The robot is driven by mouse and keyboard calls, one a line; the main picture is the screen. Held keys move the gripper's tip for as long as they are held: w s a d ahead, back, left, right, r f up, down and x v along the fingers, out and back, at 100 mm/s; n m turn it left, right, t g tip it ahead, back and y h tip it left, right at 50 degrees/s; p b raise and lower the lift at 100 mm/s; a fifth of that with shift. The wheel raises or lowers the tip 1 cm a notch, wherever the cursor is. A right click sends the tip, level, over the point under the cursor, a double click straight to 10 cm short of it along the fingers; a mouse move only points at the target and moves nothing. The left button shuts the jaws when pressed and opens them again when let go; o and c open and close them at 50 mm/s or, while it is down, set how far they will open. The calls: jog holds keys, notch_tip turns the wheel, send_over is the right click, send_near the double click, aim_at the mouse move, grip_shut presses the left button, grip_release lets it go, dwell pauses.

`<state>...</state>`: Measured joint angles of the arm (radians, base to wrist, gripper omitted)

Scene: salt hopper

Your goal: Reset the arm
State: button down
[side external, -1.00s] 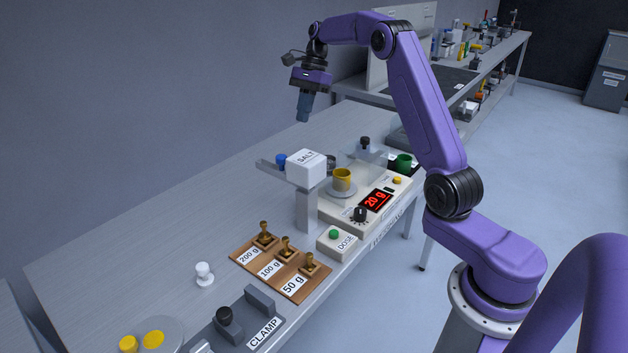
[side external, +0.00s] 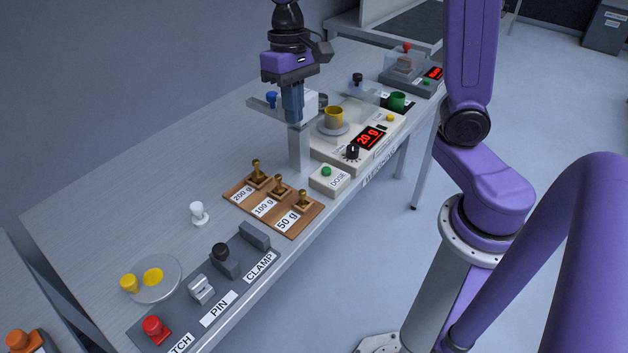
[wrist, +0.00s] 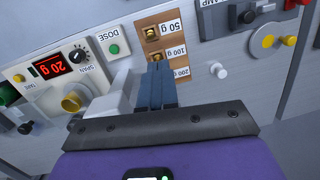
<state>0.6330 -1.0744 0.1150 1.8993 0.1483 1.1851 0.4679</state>
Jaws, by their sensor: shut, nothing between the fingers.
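My gripper (side external: 292,116) is shut and empty, pointing down. In the side view it is in front of the white salt hopper (side external: 311,100) and hides much of it. In the wrist view the closed blue fingers (wrist: 157,82) overlap the edge of the weight board. No contact shows. The scale (side external: 322,148) reads 20 g and carries a yellow cup (side external: 334,117) on its saucer. A DOSE box with a green button (side external: 326,171) stands in front of the hopper post.
A wooden board (side external: 233,196) holds brass weights marked 200 g, 100 g and 50 g. A white knob (side external: 198,211), a plate (side external: 171,266) with yellow pieces, and a clamp and pin fixture (side external: 240,270) stand nearer. The back left bench is clear.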

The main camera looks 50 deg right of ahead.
jog(key=s+d+f+n, duration=0.1)
jog(key=s+f+n, duration=0.1)
jog(key=s+n, duration=0.4)
jog(key=s+d+f+n+t, duration=0.1)
jog(key=s+n, duration=0.6)
jog(key=s, duration=0.7)
jog(key=shift+s+f+n+h, duration=0.3)
jog(key=shift+s+f+h, duration=0.1)
jog(key=shift+f, duration=0.5)
